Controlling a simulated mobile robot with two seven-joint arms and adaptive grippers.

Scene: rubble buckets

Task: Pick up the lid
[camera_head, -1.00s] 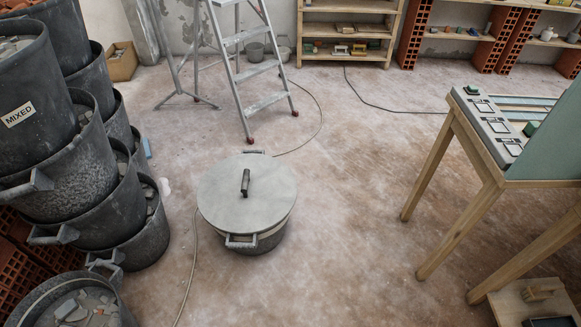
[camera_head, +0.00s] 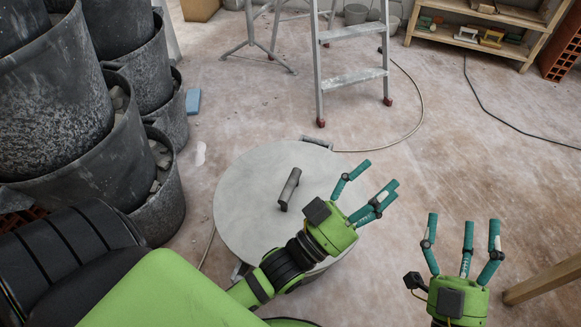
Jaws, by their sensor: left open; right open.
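The lid (camera_head: 245,195) is a round grey disc lying on a bucket on the floor in the middle of the head view. Its dark bar handle (camera_head: 290,189) stands up near its centre. My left gripper (camera_head: 371,190) is open and empty, over the right part of the lid, its fingers pointing up and right, to the right of the handle. My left arm hides the lid's lower right part and most of the bucket. My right gripper (camera_head: 465,238) is open and empty, to the right of the lid and apart from it, fingers pointing away from me.
Stacked black rubble buckets (camera_head: 50,110) stand close on the left. A metal stepladder (camera_head: 352,78) stands behind the lid. A cable (camera_head: 415,92) runs over the floor. A wooden table leg (camera_head: 545,280) is at the lower right, near my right gripper.

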